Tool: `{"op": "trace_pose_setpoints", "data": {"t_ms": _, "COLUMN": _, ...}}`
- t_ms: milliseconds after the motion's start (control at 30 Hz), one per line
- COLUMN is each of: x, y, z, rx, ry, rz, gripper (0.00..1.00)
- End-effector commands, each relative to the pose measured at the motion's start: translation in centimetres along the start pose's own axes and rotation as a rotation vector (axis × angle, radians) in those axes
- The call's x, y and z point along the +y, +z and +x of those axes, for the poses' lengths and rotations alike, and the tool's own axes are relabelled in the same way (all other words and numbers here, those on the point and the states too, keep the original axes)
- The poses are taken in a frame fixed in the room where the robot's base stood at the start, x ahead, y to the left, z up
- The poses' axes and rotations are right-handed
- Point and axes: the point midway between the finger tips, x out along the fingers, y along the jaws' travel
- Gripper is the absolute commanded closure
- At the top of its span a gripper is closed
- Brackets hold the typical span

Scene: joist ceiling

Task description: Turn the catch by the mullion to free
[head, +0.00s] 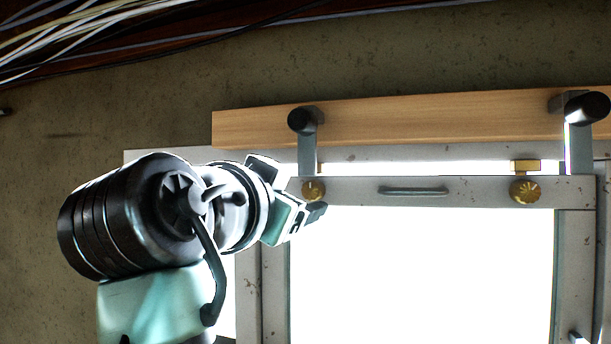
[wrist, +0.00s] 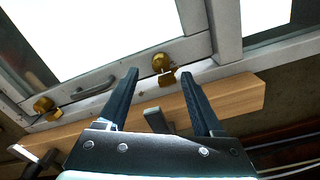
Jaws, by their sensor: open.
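The catch by the mullion is a round brass knob (head: 313,190) on the top rail of the window sash, at its left end. In the wrist view this catch (wrist: 160,64) lies between and beyond my fingertips, with a brass tab at its lower edge. The pale mullion (head: 273,285) runs down beside it; it also shows in the wrist view (wrist: 194,15). My gripper (head: 317,212) is open and empty, just below the catch in the head view. In the wrist view the fingers of my gripper (wrist: 158,74) point at the catch; contact cannot be told.
A second brass catch (head: 525,190) sits at the rail's right end, its tab up over the frame. A grey handle (head: 413,191) lies between them. Above runs a wooden board (head: 430,118) with two black-ended brackets (head: 306,150) (head: 578,145). Cables (head: 60,40) hang at the ceiling.

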Motion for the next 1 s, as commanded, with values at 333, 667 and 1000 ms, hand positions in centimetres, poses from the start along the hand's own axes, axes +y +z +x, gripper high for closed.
{"op": "trace_pose_setpoints", "data": {"t_ms": 333, "x": -0.1, "y": -0.2, "z": 5.1, "rx": -0.001, "ry": 0.001, "rz": -0.002, "gripper": 0.32}}
{"op": "trace_pose_setpoints", "data": {"t_ms": 667, "x": -0.1, "y": 0.1, "z": 5.7, "rx": 0.0, "ry": -0.002, "rz": -0.001, "gripper": 0.32}}
{"op": "trace_pose_setpoints", "data": {"t_ms": 1000, "x": -0.1, "y": 0.1, "z": 5.7, "rx": 0.0, "ry": -0.002, "rz": -0.001, "gripper": 0.81}}
